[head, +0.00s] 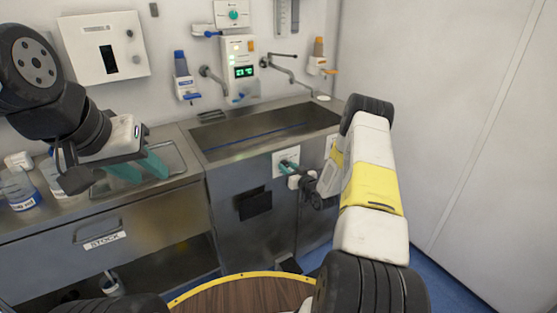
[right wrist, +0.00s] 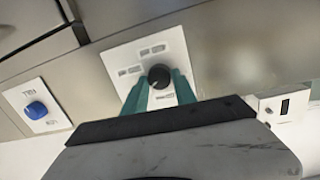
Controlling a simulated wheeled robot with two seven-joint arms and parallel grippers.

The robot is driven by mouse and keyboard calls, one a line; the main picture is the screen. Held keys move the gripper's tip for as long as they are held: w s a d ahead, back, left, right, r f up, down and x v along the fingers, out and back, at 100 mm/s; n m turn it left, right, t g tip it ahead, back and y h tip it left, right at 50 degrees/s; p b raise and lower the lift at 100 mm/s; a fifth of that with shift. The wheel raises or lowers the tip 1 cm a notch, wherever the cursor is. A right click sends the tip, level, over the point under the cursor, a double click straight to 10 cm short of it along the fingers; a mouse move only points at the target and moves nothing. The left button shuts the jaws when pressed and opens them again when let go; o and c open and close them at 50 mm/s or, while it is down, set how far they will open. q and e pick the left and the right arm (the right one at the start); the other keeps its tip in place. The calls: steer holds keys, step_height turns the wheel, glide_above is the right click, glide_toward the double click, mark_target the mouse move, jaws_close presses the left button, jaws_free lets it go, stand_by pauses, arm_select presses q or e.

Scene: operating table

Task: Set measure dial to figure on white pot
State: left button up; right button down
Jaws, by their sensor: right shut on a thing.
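The dial is a black round knob (right wrist: 159,76) on a white plate (right wrist: 142,55) with small printed marks, too small to read. In the head view that white plate (head: 281,156) is on the steel front below the sink. My right gripper (head: 289,167) is shut on the knob, with one teal finger on each side in the right wrist view (right wrist: 160,90). A small whitish pot (head: 112,287) with a dark label stands in the lower shelf at left; its figure is unreadable. My left gripper (head: 139,168) is open and empty above the left counter.
Clear jars with blue and white labels (head: 20,192) stand on the left counter. The sink basin (head: 260,130) is above the panel. A round wooden top (head: 245,296) is in front.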

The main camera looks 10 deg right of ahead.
steer(key=shift+f, duration=0.1)
steer(key=c, duration=1)
jaws_free()
steer(key=f+v, duration=0.1)
steer(key=v, duration=0.7)
steer(key=shift+r, duration=0.45)
